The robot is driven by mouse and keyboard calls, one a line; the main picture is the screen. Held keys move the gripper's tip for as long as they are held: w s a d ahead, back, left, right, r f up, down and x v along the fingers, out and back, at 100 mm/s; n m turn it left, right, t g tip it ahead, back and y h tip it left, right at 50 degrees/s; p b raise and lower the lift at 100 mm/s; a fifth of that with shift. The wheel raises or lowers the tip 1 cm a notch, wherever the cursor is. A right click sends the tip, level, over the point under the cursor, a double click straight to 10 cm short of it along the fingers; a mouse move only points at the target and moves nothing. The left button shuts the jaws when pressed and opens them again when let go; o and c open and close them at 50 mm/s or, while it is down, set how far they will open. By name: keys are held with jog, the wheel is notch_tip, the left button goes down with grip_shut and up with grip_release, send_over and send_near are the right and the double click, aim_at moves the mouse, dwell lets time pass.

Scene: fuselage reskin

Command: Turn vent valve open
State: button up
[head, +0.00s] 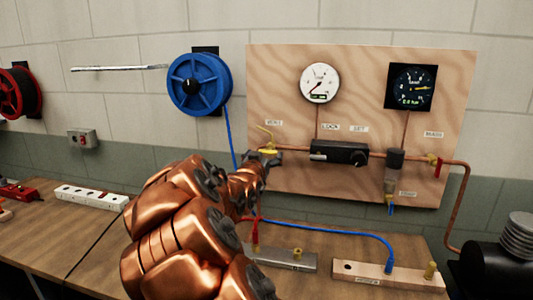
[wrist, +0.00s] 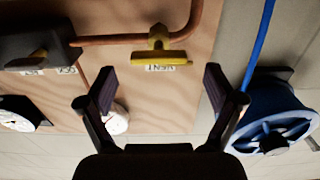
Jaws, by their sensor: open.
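The vent valve (head: 266,133) has a yellow handle and sits on the copper pipe at the left side of the wooden panel. In the wrist view, the vent valve (wrist: 161,58) shows its yellow bar lying roughly along the pipe, above an upside-down VENT label (wrist: 160,68). My gripper (head: 267,157) reaches up to the valve from below in the head view and partly hides it. In the wrist view my gripper (wrist: 158,78) is open, with one finger to each side of the handle's line. Nothing is between the fingers, and the handle appears beyond the tips.
A black regulator block (head: 340,153), a white gauge (head: 319,83) and a black gauge (head: 410,86) are on the panel (head: 270,75). A blue hose reel (head: 199,84) hangs left of it.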

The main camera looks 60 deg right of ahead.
jog(key=v, duration=0.8)
dwell(0.5)
jog(key=w+a+f+n+y, duration=0.15)
jog(key=a+f+y, duration=0.3)
jog(key=a, duration=0.45)
jog(key=a+f+n+y, duration=0.3)
jog(key=a+f+y, duration=0.15)
jog(key=a, duration=0.45)
jog(key=w+a+f+n+y, duration=0.1)
jog(key=a+f+n+y, duration=0.1)
jog(key=a+f+y, duration=0.5)
jog(key=s+a+f+n+g, duration=0.1)
jog(key=s+a+n+g, duration=0.1)
jog(key=s+a, duration=0.5)
jog(key=s+a+f+n+g, duration=0.15)
jog(key=s+a, duration=0.25)
jog(key=a, duration=0.5)
jog(key=s+a+n+g, duration=0.2)
jog(key=s, duration=0.5)
jog(key=s+a+n+g+y, duration=0.1)
jog(key=s+a+g, duration=0.1)
jog(key=s, duration=0.5)
jog(key=shift+r+n, duration=0.4)
jog(key=shift+r, duration=0.05)
